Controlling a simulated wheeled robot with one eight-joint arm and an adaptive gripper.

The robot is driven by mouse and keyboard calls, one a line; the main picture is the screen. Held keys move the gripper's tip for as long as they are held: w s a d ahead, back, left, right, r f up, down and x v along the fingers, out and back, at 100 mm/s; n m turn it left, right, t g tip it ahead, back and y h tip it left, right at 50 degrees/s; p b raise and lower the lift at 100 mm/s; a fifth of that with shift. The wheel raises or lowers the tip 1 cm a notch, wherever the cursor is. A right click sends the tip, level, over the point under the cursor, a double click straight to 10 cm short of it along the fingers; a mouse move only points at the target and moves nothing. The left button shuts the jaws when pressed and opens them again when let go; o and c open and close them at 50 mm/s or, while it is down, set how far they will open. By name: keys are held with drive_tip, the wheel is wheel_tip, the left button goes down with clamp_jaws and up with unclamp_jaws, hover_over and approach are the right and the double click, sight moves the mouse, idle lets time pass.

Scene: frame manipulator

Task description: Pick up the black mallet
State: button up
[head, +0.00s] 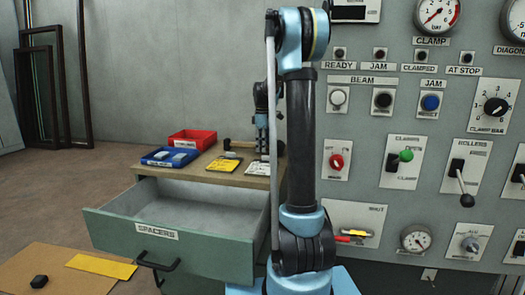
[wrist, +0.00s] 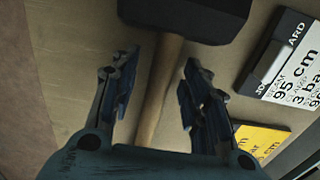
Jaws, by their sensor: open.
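The black mallet lies on the wooden top of the drawer cabinet. In the wrist view its black head (wrist: 185,14) is at the top, cut by the frame edge, and its wooden handle (wrist: 162,85) runs down from it. My gripper (wrist: 155,85) is open, with one finger on each side of the handle and gaps between. The lower handle is hidden behind the gripper body. In the head view the handle (head: 242,144) shows left of my gripper (head: 262,150), and the head is partly hidden by my arm.
A white card (wrist: 285,60) and a yellow card (wrist: 262,140) lie beside the mallet. A red bin (head: 192,140) and a blue tray (head: 170,157) stand at the left of the cabinet top. The SPACERS drawer (head: 170,240) is pulled open below. A control panel (head: 380,130) rises at right.

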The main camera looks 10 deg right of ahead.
drive_tip(key=shift+f, duration=0.15)
clamp_jaws()
